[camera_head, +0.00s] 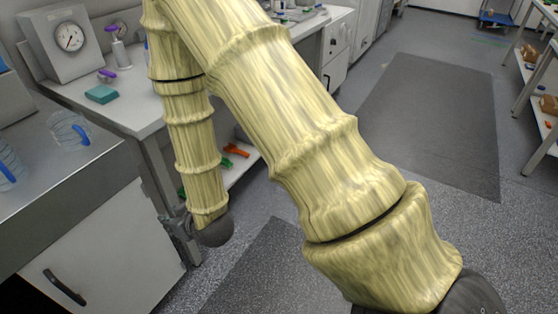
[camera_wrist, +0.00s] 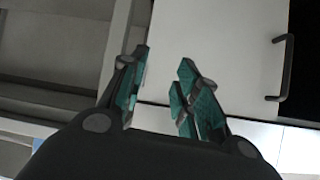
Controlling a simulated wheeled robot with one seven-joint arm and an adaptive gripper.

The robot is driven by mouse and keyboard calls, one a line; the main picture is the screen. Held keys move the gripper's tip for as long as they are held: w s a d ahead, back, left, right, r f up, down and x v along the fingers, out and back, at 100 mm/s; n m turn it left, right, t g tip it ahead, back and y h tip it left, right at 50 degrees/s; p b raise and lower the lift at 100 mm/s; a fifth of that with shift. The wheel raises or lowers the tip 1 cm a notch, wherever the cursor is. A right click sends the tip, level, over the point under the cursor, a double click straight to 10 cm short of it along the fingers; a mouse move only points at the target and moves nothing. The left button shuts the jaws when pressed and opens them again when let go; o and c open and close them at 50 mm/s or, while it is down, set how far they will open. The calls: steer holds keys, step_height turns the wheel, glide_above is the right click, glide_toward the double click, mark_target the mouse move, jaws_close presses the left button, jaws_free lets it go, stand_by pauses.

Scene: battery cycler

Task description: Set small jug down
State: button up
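A clear jug with a blue handle (camera_head: 68,130) stands on the grey counter at the left of the head view. A second clear vessel with a blue handle (camera_head: 8,168) is cut off by the left edge; I cannot tell for sure which is the small jug. My gripper shows in the wrist view (camera_wrist: 160,78) with its two teal-padded fingers apart and nothing between them. In the head view my gripper is small and dark at the end of my arm, below the counter top and to the right of the jugs. No jug shows in the wrist view.
The grey counter (camera_head: 75,185) has bare room right of the jug. Its white cabinet door (camera_head: 105,250) has a black handle, also seen in the wrist view (camera_wrist: 286,68). A white bench (camera_head: 140,112) behind holds a gauge box (camera_head: 68,40), a teal block (camera_head: 101,94) and a bottle.

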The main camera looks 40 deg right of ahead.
steer(key=s+d+f+m+g+h, duration=0.1)
steer(key=s+d+f+g, duration=0.2)
steer(key=s+f, duration=0.5)
steer(key=s+d+f+g+h, duration=0.1)
steer(key=s+d+f+g, duration=0.15)
steer(key=s+f, duration=0.5)
steer(key=s+d+f+g, duration=0.2)
steer(key=s+f, duration=0.2)
steer(key=s, duration=0.5)
steer(key=s+d+f+m+g, duration=0.1)
steer(key=s+d+f+g, duration=0.1)
steer(key=s, duration=0.6)
step_height(320, 180, down, 3)
steer(key=shift+s+d+r+g+h, duration=0.1)
steer(key=shift+s+d+g+h, duration=0.1)
steer(key=shift+s+g+h, duration=0.35)
steer(key=shift+w, duration=0.15)
